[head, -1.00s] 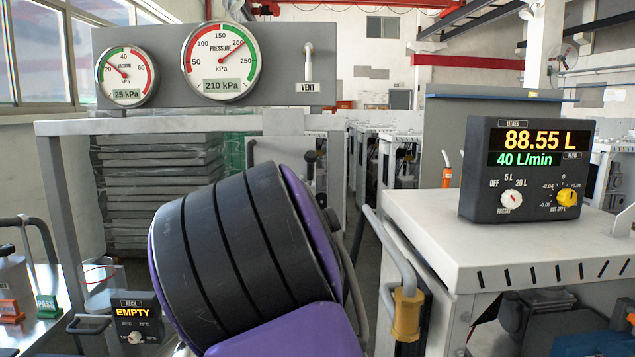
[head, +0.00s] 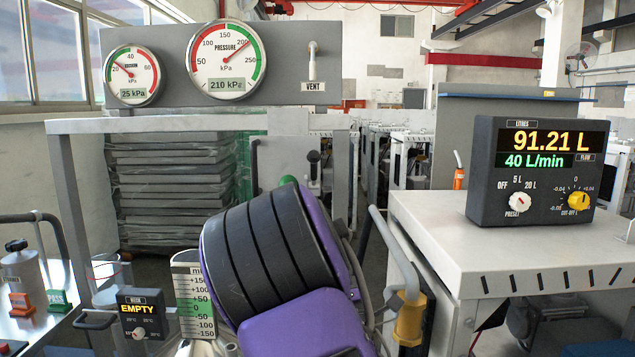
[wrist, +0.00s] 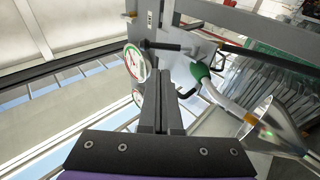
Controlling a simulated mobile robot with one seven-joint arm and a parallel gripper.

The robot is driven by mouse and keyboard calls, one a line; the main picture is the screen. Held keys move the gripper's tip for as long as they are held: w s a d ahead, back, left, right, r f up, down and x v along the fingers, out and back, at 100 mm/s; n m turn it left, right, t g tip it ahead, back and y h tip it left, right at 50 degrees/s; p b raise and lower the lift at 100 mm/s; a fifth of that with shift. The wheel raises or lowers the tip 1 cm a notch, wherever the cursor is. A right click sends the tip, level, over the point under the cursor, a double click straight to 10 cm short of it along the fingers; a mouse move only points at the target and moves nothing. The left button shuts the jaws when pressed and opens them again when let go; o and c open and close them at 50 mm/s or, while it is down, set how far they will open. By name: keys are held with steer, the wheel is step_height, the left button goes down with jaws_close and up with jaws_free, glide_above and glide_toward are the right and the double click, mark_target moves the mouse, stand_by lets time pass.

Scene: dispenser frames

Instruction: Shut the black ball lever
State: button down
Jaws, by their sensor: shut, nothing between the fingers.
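A small black-tipped lever (head: 314,157) shows on the grey panel (head: 293,162) under the frame in the head view; I take it for the black ball lever. It looks roughly upright there. In the wrist view a dark bar (wrist: 164,45) crosses in front of the grey frame beyond the fingers; I cannot tell whether it is the same lever. My gripper (wrist: 161,74) is shut and empty in the wrist view, its two dark fingers side by side, apart from the bar. In the head view my purple and black arm hides the gripper.
A green-topped part (wrist: 200,72) on a pale pipe lies right of the fingers. Two dial gauges, one of them the pressure gauge (head: 226,60), and a VENT lever (head: 313,60) sit above. A white cabinet with a litre display (head: 537,170), reading 91.21 L, stands right.

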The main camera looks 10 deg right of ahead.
mark_target(314, 169)
steer(key=p+x, duration=0.2)
steer(key=x, duration=1.1)
steer(key=shift+w, duration=0.1)
steer(key=shift+r, duration=0.15)
